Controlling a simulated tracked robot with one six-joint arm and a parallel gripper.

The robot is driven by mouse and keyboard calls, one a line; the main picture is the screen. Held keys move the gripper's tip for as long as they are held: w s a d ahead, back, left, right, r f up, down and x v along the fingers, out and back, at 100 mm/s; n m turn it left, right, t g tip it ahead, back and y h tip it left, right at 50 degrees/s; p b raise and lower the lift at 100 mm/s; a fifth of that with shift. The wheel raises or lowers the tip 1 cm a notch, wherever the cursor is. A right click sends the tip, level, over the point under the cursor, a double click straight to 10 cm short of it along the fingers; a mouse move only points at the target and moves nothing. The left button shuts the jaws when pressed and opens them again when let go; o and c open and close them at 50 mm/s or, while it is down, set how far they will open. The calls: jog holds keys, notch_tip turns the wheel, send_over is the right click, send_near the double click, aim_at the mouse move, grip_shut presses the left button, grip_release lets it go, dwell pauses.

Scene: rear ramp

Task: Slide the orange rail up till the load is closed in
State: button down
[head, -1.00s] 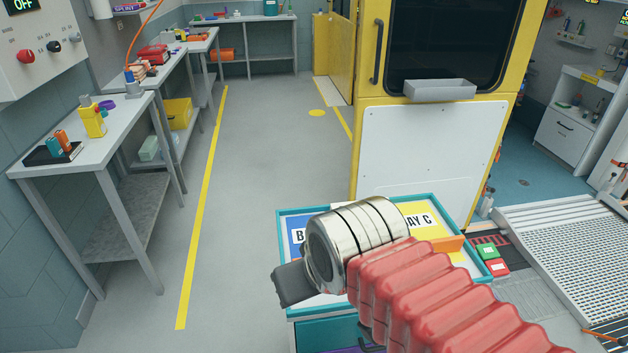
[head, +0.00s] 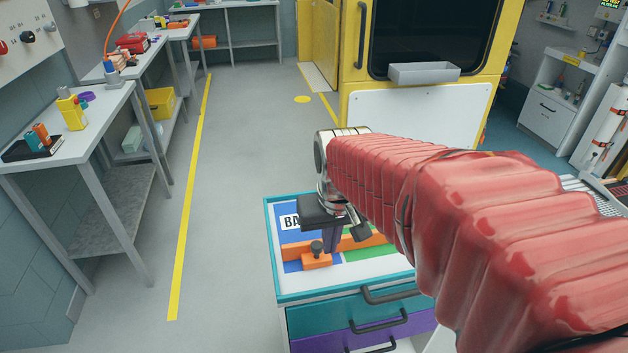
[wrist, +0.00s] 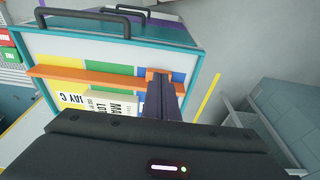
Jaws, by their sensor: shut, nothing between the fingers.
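The orange rail (head: 372,240) lies across the top of a teal-edged cabinet. An orange block (head: 317,260) with a dark knob sits at its left end in the head view. In the wrist view the rail (wrist: 95,79) runs across the coloured panels, with a pale labelled box (wrist: 113,102) beside it on the side toward my gripper. My gripper (head: 333,246) points down over the rail's left part, shut and empty. In the wrist view its fingertips (wrist: 160,76) overlap the rail's end block. I cannot tell whether they touch. My arm hides the cabinet's right side in the head view.
The teal cabinet top (head: 345,290) has drawers with dark handles (head: 380,323) below. A yellow vehicle body (head: 425,100) stands behind. A workbench (head: 105,110) stands at left, with clear floor (head: 235,150) between.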

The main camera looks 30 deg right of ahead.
jog(key=w+d+f+g, duration=0.1)
jog(key=w+d+f, duration=0.1)
jog(key=w+d, duration=0.3)
jog(key=w+d+f+g, duration=0.1)
jog(key=w+d+f, duration=0.2)
jog(key=d, duration=1)
jog(key=w, duration=0.3)
jog(key=shift+d+f+y, duration=0.25)
jog(key=shift+d+y, duration=0.05)
jog(key=shift+y, duration=0.1)
notch_tip(320, 180, down, 10)
jog(key=shift+r, duration=0.1)
jog(key=shift+w, duration=0.3)
jog(key=shift+w+d, duration=0.3)
jog(key=shift+w, duration=0.55)
jog(key=shift+w+d, duration=0.25)
jog(key=shift+w, duration=0.6)
